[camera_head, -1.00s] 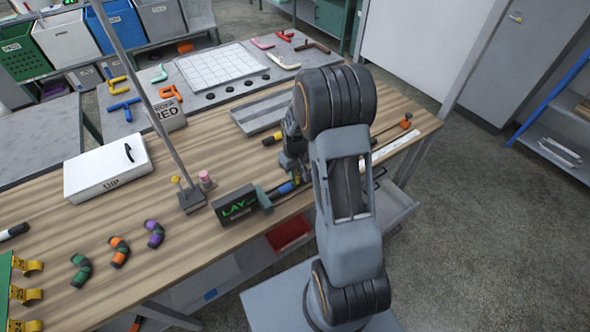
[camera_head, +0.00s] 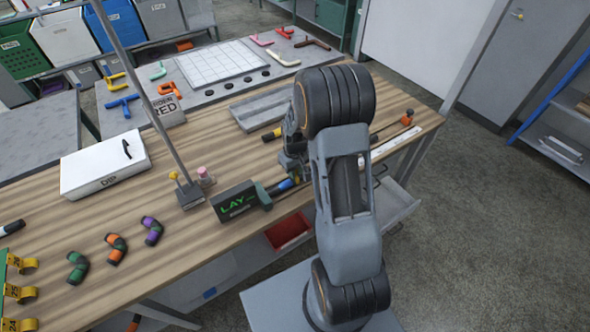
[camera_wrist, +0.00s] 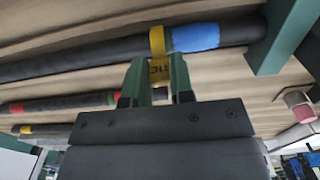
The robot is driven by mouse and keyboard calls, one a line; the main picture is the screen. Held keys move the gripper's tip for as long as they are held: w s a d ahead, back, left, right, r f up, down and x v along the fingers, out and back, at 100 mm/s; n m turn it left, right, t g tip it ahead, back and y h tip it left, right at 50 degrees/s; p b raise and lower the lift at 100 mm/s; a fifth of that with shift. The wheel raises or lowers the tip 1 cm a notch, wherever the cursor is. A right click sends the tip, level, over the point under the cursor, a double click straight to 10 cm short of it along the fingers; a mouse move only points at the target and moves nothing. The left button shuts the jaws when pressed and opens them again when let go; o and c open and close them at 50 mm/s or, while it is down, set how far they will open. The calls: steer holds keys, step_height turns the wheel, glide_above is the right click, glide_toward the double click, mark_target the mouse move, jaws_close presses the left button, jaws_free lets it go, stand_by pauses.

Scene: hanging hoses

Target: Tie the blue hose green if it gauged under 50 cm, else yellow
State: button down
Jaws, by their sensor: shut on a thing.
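The blue hose is a dark tube with a blue band (camera_wrist: 195,37), lying across the top of the wrist view. Its blue part also shows in the head view (camera_head: 284,186), beside the display box. My gripper (camera_wrist: 155,80) has green fingers shut on a yellow tie (camera_wrist: 157,42). The tie lies across the hose just left of the blue band; I cannot tell whether it closes around the far side. Its printed mark is only partly readable. My arm hides much of the hose in the head view.
A display box (camera_head: 233,200) reads "LAY" in green. More yellow tags (camera_head: 20,292) hang at the left edge. A red-banded hose (camera_wrist: 60,104) and a yellow-banded hose (camera_wrist: 45,129) lie alongside. A stand pole (camera_head: 160,120) rises left of the box. A white box (camera_head: 104,166) lies further left.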

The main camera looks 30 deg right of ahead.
steer(key=shift+f+b, duration=0.65)
steer(key=shift+f, duration=0.15)
stand_by(0.4)
steer(key=c, duration=0.9)
jaws_free()
steer(key=shift+r, duration=0.15)
step_height(320, 180, up, 14)
steer(key=shift+f+b, duration=0.2)
steer(key=shift+b, duration=0.15)
steer(key=s+a+r+t, duration=0.1)
steer(key=s+a+r, duration=0.1)
steer(key=s, duration=0.3)
steer(key=s+a+r+t, duration=0.1)
steer(key=s+a+r, duration=0.2)
steer(key=s+a, duration=0.1)
steer(key=s+a+r+m+t, duration=0.1)
steer(key=s+a+r+t, duration=0.1)
steer(key=s, duration=0.4)
steer(key=shift+s+a+r, duration=0.2)
steer(key=shift+s+a, duration=0.2)
steer(key=shift+a, duration=0.35)
